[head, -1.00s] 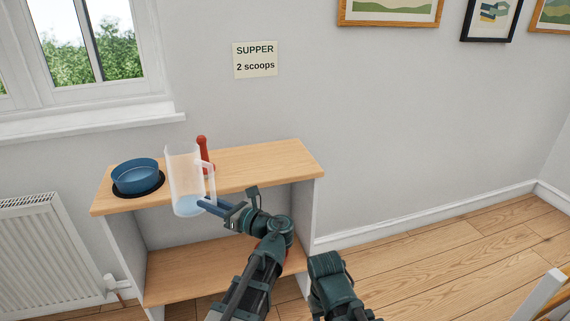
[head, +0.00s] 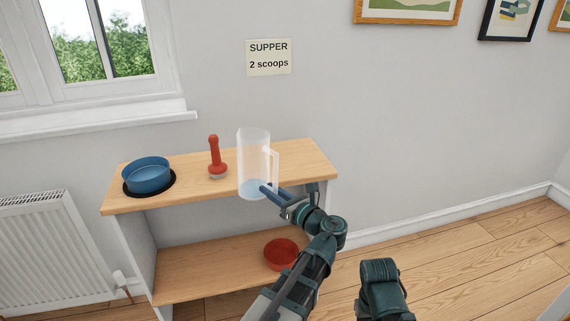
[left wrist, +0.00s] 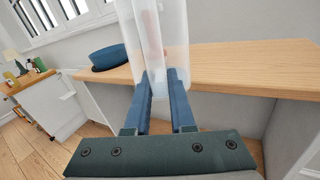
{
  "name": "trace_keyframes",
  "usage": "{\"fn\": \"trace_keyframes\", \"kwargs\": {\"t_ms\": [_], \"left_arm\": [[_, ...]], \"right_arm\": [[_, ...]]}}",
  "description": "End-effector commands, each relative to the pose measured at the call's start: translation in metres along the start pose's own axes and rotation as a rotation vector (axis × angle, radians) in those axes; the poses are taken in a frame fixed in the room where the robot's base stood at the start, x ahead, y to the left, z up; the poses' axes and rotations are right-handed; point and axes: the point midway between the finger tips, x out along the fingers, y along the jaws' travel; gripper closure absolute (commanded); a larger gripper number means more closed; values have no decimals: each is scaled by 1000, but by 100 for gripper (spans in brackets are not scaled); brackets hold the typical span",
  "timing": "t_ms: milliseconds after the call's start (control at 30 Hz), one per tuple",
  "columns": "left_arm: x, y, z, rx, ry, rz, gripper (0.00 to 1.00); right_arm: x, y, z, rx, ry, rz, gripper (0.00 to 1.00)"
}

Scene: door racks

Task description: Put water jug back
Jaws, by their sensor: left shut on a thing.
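The clear water jug (head: 252,160), with a little pale blue water at its bottom, is upright at the front of the wooden top shelf (head: 222,192). My left gripper (head: 270,193) is shut on its handle (head: 275,162), from the front right. I cannot tell whether the jug's base touches the shelf. In the left wrist view the jug (left wrist: 176,35) rises beyond the two blue fingers of the left gripper (left wrist: 160,80), its handle between them.
A blue bowl (head: 148,176) sits on a black round mat at the shelf's left. A red-handled tool (head: 215,158) stands left of the jug. A red bowl (head: 281,254) is on the lower shelf (head: 205,275). The top shelf is clear right of the jug.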

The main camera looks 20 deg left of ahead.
Motion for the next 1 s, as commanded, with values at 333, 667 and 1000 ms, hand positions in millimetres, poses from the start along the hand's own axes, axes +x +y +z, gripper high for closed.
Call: {"fn": "trace_keyframes", "kwargs": {"t_ms": [333, 667, 1000], "left_arm": [[-6, -14, 20, -29, -31, -218, 100], [-24, -31, 36, -58, -53, -452, 100], [-26, -38, 37, -62, -55, -487, 100]], "right_arm": [[-16, 2, 1, 0, 0, 0, 50], [-30, 3, 2, 0, 0, 0, 50], [-29, 3, 2, 0, 0, 0, 50]]}}
